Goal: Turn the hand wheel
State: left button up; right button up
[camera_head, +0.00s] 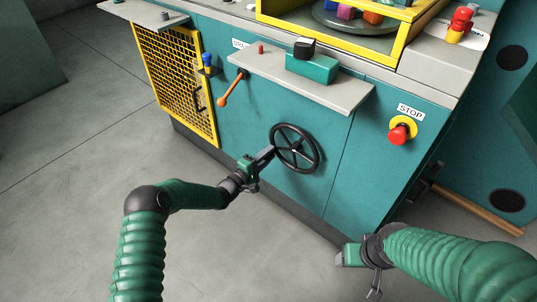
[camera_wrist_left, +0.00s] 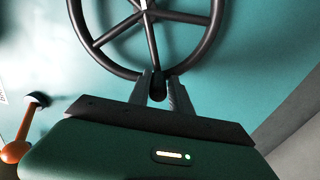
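The black spoked hand wheel (camera_head: 318,160) stands on the teal front panel of the machine. Its rim fills the upper part of the left wrist view (camera_wrist_left: 212,38). My left gripper (camera_head: 268,155) is at the wheel's lower left rim. In the left wrist view its two fingers (camera_wrist_left: 160,92) stand on either side of a small dark knob (camera_wrist_left: 157,84) at the rim; whether they press on it is unclear. My right gripper (camera_head: 345,255) is low at the right, away from the wheel, its fingers not clearly seen.
A grey shelf (camera_head: 345,94) with a black-topped green block (camera_head: 312,66) juts out above the wheel. An orange lever (camera_head: 232,88) is to the left, and a red stop button (camera_head: 398,133) to the right. The yellow mesh door (camera_head: 178,80) is farther left. The grey floor in front is clear.

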pick_arm(q)
jog(key=shift+o, duration=1.4)
jog(key=shift+r, duration=0.1)
jog(key=p+v, duration=0.6)
jog(key=v, duration=1.1)
jog(key=shift+w, duration=0.1)
